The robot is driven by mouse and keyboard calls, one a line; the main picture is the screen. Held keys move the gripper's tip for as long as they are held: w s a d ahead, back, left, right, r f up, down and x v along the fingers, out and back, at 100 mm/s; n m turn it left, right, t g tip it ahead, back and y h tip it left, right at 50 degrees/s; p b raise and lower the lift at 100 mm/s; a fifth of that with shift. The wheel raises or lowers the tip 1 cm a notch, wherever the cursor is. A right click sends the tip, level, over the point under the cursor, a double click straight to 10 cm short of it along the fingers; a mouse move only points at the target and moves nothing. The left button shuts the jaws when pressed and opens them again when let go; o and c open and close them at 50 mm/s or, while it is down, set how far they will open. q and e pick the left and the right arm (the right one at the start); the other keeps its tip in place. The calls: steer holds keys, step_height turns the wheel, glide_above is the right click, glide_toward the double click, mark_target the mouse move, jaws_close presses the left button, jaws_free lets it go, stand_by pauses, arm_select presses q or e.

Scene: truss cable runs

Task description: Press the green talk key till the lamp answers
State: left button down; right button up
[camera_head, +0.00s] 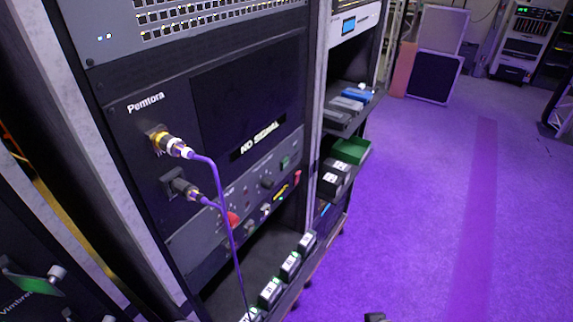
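A small green key (285,162) sits on the grey control strip (205,235) below the dark screen of the Pemtora rack unit (150,125). It is small in the head view, and I cannot tell whether it is pressed. I cannot make out which part is the lamp. A red part (233,219) and a smaller red part (297,178) are on the same strip. The screen (235,100) reads "NO SIGNAL". Neither of my grippers can be made out. A small dark piece is cut off at the bottom edge, and I cannot tell what it is.
A purple cable (222,190) hangs from two connectors on the Pemtora unit and passes in front of the strip's left part. Several black blocks (290,265) stand on the shelf below. A green tray (350,150) is to the right. The purple floor (420,220) is open.

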jaws_close()
stand_by(0.3)
stand_by(1.0)
